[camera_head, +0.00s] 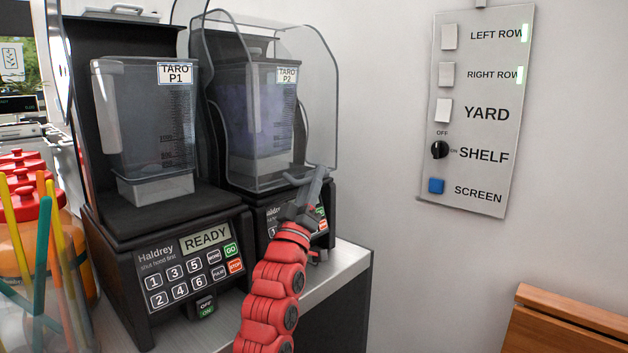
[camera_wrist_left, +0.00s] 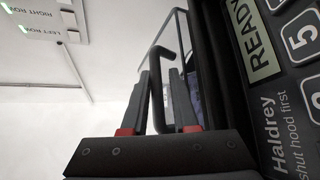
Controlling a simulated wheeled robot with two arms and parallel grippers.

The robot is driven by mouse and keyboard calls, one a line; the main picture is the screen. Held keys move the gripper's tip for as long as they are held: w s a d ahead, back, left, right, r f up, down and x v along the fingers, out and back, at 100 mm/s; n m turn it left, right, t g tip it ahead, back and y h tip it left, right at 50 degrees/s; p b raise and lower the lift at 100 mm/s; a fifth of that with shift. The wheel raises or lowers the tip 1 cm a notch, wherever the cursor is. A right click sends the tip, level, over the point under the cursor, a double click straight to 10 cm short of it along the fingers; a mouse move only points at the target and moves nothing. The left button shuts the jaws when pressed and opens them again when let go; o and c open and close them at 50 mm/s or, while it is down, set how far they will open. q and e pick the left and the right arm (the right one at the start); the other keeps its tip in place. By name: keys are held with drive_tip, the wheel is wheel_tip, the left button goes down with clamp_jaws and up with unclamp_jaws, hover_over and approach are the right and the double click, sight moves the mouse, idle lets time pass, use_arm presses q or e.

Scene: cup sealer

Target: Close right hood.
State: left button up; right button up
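The right blender, with a jar labelled TARO P2 (camera_head: 262,110), has a clear hood (camera_head: 318,95) around the front of its jar. The hood's lower front edge is close above the base, and I cannot tell if it is fully seated. My left gripper (camera_head: 306,195) is at the hood's lower front, by its handle. In the left wrist view, the dark bent handle (camera_wrist_left: 158,85) lies between the two fingers of my left gripper (camera_wrist_left: 160,75). The fingers are apart, with a gap beside the handle. My right gripper is out of view.
The left blender (camera_head: 160,230), with jar TARO P1 (camera_head: 145,110) and a READY display, stands close beside. A switch panel (camera_head: 475,115) hangs on the wall. Red-lidded jars (camera_head: 25,205) and coloured straws (camera_head: 45,260) are at the left. A wooden piece (camera_head: 565,325) is at lower right.

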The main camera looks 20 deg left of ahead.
use_arm(q)
drive_tip(key=v, duration=1.7)
